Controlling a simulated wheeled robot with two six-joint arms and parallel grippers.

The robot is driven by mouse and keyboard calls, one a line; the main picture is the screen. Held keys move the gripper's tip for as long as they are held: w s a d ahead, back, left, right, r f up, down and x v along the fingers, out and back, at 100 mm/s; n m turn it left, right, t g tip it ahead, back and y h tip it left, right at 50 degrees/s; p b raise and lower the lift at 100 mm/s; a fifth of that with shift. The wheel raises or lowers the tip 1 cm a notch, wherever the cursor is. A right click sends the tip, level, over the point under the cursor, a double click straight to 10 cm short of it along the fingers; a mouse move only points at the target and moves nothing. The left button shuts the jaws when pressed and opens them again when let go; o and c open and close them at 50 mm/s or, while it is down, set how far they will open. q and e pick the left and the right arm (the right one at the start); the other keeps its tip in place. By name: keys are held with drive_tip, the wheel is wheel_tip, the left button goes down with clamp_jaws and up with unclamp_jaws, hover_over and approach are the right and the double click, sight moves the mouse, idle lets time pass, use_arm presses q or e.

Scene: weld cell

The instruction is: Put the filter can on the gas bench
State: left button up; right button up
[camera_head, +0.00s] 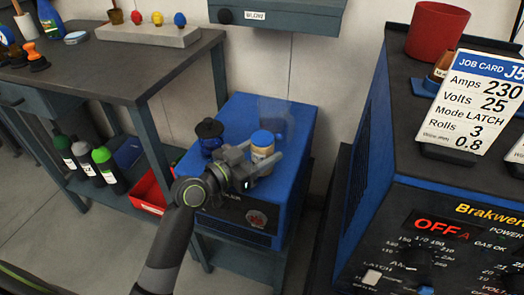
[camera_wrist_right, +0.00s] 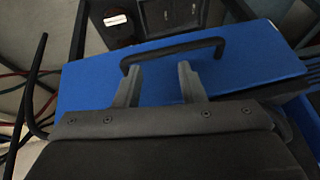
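The fingers hide the can's lower part. A dark blue can with a black top (camera_head: 210,136) stands to its left. Which can is the filter can, and which surface is the gas bench, is not marked legibly. My right gripper (camera_wrist_right: 158,83) is open and empty over a blue panel.
The blue cabinet (camera_head: 295,118) has a faint see-through cylinder shape (camera_head: 272,112) at the back. A dark workbench (camera_head: 100,72) is at left, a welding machine (camera_head: 440,185) at right. A black handle (camera_wrist_right: 175,50) lies just beyond my right fingers.

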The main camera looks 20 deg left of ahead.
use_arm(q)
drive_tip(key=shift+o, duration=1.4)
